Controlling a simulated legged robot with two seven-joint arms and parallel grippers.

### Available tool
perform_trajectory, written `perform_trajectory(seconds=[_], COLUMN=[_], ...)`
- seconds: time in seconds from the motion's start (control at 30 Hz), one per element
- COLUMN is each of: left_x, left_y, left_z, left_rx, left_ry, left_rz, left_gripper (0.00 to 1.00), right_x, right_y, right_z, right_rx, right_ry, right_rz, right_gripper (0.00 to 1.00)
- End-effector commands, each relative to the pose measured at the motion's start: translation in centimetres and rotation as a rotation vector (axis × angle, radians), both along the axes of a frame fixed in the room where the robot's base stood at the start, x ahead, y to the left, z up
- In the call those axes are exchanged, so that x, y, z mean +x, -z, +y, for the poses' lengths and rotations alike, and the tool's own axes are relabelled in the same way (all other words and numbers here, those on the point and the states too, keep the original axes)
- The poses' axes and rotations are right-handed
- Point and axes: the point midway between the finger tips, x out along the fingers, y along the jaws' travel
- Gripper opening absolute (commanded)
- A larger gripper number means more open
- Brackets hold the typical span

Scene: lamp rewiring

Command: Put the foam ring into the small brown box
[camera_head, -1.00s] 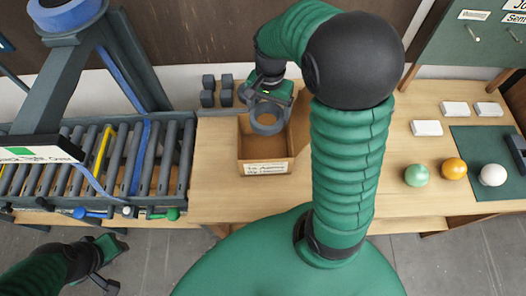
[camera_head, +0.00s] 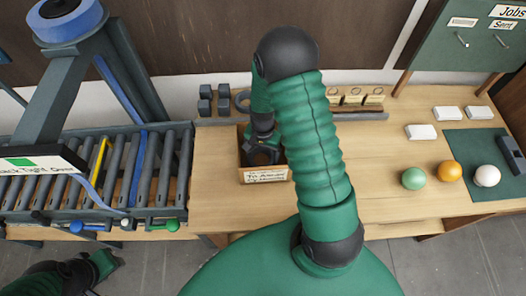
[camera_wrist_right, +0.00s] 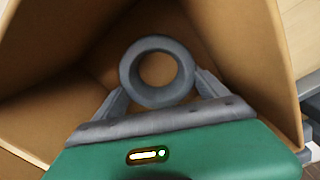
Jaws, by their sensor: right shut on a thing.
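The small brown box (camera_head: 265,176) stands open on the table, with a white label on its front. It also fills much of the right wrist view (camera_wrist_right: 235,40). My right gripper (camera_head: 262,153) reaches down into the box. In the right wrist view it is shut on the grey foam ring (camera_wrist_right: 127,72), gripping it from both sides. The ring is inside the box's walls; whether it touches the bottom I cannot tell. My left gripper (camera_head: 105,262) hangs at the lower left, away from the box, too small to read its jaws.
A roller conveyor (camera_head: 120,165) stands left of the box. Green, orange and white balls (camera_head: 414,179) lie at the right. The table right of my arm has free room (camera_head: 375,150).

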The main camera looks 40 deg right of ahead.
Motion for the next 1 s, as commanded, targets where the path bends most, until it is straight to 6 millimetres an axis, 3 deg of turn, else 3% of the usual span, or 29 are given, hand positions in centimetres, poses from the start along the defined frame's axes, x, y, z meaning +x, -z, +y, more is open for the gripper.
perform_trajectory(seconds=[0.27,0.3,0.4,1.0], left_x=[-0.01,0.00,0.00,0.00], left_y=[0.33,0.21,0.21,0.25], left_z=[0.00,0.00,-0.01,0.00], left_rx=[0.000,0.000,0.000,0.000], left_ry=[0.000,0.000,0.000,0.000], left_rz=[0.000,0.000,0.000,0.000], left_gripper=[0.36,0.36,0.36,0.36], right_x=[0.00,0.02,0.01,-0.24], right_y=[0.47,0.32,0.33,0.47], right_z=[-0.33,-0.37,-0.32,-0.10], right_rx=[0.003,0.002,0.001,0.006], right_ry=[0.002,0.002,0.002,0.002], right_rz=[-0.001,-0.001,0.000,0.006], right_gripper=[0.46,0.88,1.00,1.00])
